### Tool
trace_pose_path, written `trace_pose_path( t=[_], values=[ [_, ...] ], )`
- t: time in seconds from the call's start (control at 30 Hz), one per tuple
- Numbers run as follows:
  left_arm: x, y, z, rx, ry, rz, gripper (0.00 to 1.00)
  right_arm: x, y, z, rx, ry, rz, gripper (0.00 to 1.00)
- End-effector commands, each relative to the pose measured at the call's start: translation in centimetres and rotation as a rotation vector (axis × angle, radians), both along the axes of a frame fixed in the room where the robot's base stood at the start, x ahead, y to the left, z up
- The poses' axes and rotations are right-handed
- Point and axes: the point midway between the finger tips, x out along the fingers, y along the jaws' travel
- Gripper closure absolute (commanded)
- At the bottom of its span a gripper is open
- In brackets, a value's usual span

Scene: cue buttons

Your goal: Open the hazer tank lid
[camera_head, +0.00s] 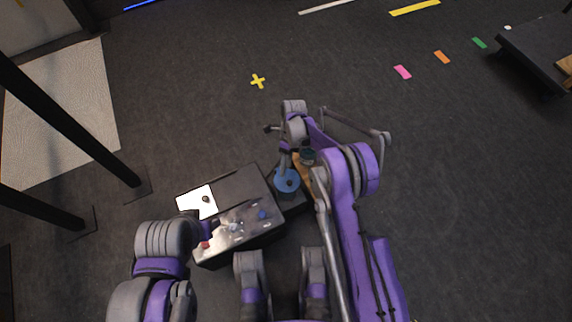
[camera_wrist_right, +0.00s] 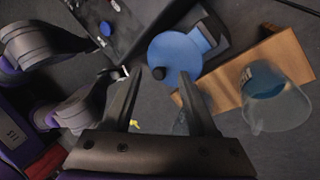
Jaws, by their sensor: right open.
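The round blue hazer tank lid (camera_head: 289,186) sits at the right end of the dark equipment by my base. It also shows in the right wrist view (camera_wrist_right: 172,50), flat and apparently closed, with a small raised part at its right edge. A small dark-and-white knob shows at the lid's lower left edge. My right gripper (camera_head: 284,160) is above the lid. In the wrist view its two fingers (camera_wrist_right: 163,74) are apart, with the tips over the lid's near edge and nothing clearly held. My left arm is at lower left; its gripper is hidden.
A black console (camera_head: 240,185) with a white sheet (camera_head: 198,201) and coloured buttons lies left of the lid. Black posts rise at left. Floor beyond is open.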

Motion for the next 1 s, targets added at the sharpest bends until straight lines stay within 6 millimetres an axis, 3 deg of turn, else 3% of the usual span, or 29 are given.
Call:
trace_pose_path(
  t=[0.17,0.7,1.0],
  values=[
    [0.0,0.0,0.1,0.0,0.0,0.0,0.5,0.2,-0.1,0.6,0.0,0.0,0.0,0.42],
    [-0.4,0.0,1.8,0.0,0.0,0.0,0.5,3.9,-1.3,9.1,0.0,0.0,0.0,0.42],
    [-0.4,0.0,1.9,0.0,0.0,0.0,0.5,4.3,-1.4,9.8,0.0,0.0,0.0,0.42]
  ],
)
